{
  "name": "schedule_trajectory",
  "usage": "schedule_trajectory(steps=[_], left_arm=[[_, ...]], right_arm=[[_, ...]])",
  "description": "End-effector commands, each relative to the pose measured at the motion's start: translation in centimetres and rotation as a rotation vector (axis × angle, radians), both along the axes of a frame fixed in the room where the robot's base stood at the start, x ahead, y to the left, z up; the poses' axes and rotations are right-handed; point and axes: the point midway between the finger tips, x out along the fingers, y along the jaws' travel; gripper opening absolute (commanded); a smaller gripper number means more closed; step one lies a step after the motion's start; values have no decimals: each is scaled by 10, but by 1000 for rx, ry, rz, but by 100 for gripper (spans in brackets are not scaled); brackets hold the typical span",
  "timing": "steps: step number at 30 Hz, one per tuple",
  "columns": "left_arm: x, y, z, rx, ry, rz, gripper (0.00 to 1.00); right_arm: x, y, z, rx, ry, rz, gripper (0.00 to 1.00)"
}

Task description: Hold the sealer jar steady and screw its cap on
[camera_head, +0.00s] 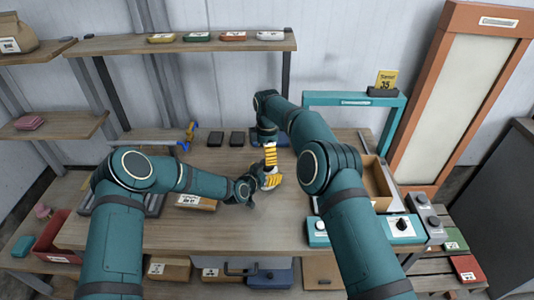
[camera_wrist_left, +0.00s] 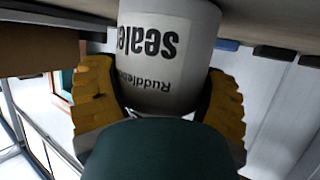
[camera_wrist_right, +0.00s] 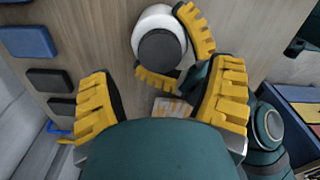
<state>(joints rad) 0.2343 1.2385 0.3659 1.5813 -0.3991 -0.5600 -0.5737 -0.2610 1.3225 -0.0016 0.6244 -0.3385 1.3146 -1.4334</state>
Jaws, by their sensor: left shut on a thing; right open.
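The sealer jar is a white cylinder with dark lettering, large and upside down in the left wrist view (camera_wrist_left: 165,55). My left gripper (camera_wrist_left: 160,98) is shut around its side with yellow-padded fingers. In the right wrist view the jar (camera_wrist_right: 148,22) shows from above, with a dark grey round top (camera_wrist_right: 160,48). I cannot tell whether that disc is the cap or the jar's mouth. My right gripper (camera_head: 270,155) points down above the jar in the head view. Its fingers (camera_wrist_right: 160,92) are apart, with nothing seen between them. The head view shows the jar poorly.
Dark rectangular blocks (camera_head: 215,138) lie on the wooden table (camera_head: 260,228) behind the arms. A labelled box (camera_head: 195,201) lies to the left of the left gripper. A teal control box with a knob (camera_head: 402,226) and an open carton (camera_head: 378,188) stand at the right. The front middle is clear.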

Motion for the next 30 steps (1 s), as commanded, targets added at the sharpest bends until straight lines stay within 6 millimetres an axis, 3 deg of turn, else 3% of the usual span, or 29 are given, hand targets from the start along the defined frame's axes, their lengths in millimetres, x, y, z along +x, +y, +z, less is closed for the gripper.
schedule_trajectory(steps=[5, 21, 30], left_arm=[[0, 0, 0, -1, -1, 0, 0], [0, 0, 0, -1, -1, 0, 0], [0, 0, 1, -1, -1, 0, 0]], right_arm=[[-1, 0, 2, -3, 4, 100, 81], [0, 0, 26, 8, -1, 825, 81], [0, 0, 32, 12, -8, 948, 81]])
